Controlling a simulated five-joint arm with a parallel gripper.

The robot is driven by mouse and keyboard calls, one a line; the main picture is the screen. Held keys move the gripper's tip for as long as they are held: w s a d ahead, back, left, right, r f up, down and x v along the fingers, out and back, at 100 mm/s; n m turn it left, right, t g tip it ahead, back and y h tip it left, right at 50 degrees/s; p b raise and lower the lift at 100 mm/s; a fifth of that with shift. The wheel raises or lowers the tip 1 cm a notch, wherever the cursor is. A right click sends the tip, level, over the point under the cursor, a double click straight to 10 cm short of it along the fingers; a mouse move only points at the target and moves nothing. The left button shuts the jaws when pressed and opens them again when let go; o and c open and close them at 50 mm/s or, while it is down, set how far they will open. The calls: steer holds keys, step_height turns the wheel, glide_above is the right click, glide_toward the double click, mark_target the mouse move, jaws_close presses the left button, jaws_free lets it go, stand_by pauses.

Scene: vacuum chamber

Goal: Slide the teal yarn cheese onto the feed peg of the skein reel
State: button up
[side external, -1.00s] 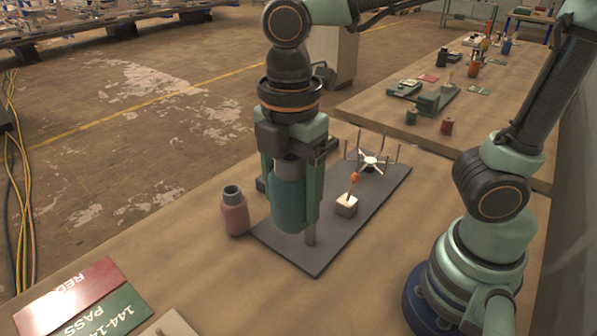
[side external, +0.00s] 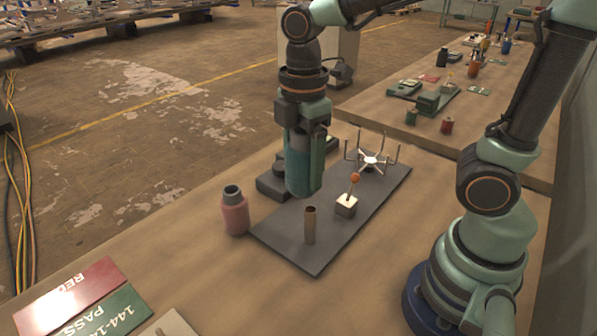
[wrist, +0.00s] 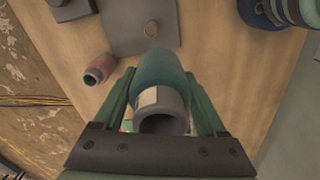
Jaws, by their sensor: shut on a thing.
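The teal yarn cheese (side external: 301,168) is held upright between the fingers of my gripper (side external: 305,178), above the dark base plate of the skein reel (side external: 275,232). In the wrist view the cheese (wrist: 160,72) sits between both fingers, its grey hollow tube end facing the camera. The brown feed peg (side external: 310,226) stands upright and bare near the plate's front end. The cheese is apart from the peg, above and behind it in the side view. The peg (wrist: 151,28) also shows just beyond the cheese in the wrist view. The white reel arms (side external: 370,160) are at the plate's far end.
A pink yarn cheese (side external: 235,212) stands left of the plate. A small white block with an orange ball on a stem (side external: 346,206) sits on the plate, right of the peg. Red and green signs (side external: 85,300) lie at the front left.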

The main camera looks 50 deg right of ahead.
steer(key=shift+m, duration=0.7)
steer(key=d, duration=0.2)
steer(key=w+d, duration=0.1)
steer(key=d, duration=0.1)
steer(key=shift+f, duration=0.4)
glide_toward(310, 221)
steer(key=shift+w+d+f, duration=0.35)
steer(key=shift+d+f, duration=0.1)
steer(key=shift+d, duration=0.05)
steer(key=shift+f, duration=0.1)
stand_by(0.6)
steer(key=shift+f, duration=2.4)
steer(key=shift+f, duration=0.15)
steer(key=shift+f, duration=2.35)
steer(key=shift+f, duration=0.2)
